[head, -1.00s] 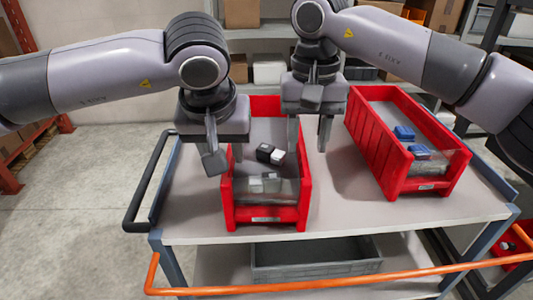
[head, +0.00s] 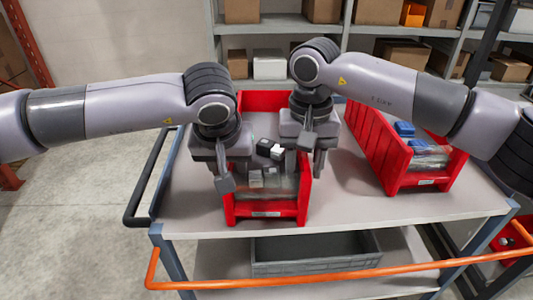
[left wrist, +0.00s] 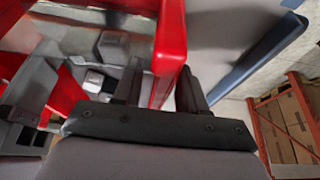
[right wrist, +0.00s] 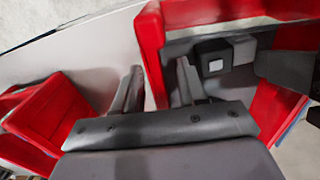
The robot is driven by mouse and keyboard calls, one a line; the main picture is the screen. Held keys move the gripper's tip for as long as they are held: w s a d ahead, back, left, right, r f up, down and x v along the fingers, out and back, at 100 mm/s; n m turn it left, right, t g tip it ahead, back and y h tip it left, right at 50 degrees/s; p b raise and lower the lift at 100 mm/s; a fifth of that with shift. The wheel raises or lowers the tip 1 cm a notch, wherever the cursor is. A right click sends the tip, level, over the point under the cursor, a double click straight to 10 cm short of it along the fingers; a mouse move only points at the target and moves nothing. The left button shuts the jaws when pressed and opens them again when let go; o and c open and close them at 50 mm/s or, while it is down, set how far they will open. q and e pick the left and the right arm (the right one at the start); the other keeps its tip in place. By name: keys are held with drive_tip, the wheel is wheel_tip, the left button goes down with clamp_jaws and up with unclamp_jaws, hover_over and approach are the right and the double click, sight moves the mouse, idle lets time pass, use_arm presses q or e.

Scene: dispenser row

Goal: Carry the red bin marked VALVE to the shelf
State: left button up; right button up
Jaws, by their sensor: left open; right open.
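A red bin (head: 262,208) with black and white cubes (head: 270,150) inside stands on the cart top, between my grippers. Its front label is too small to read. My left gripper (head: 231,172) is open at the bin's left wall; in the left wrist view its fingers stand either side of the red wall (left wrist: 170,45). My right gripper (head: 306,158) is open at the right wall; in the right wrist view its fingers straddle that wall (right wrist: 152,45). A grey shelf (head: 270,29) with boxes stands behind the cart.
A second red bin (head: 375,150) with blue items (head: 404,129) stands on the right of the cart (head: 350,205). A grey crate (head: 315,268) is on the lower deck. An orange rail (head: 300,284) crosses in front. Floor at left is clear.

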use_arm(q)
clamp_jaws()
use_arm(e)
clamp_jaws()
use_arm(q)
drive_tip(key=shift+r, duration=0.1)
use_arm(e)
drive_tip(key=shift+w+r, duration=0.1)
idle(1.0)
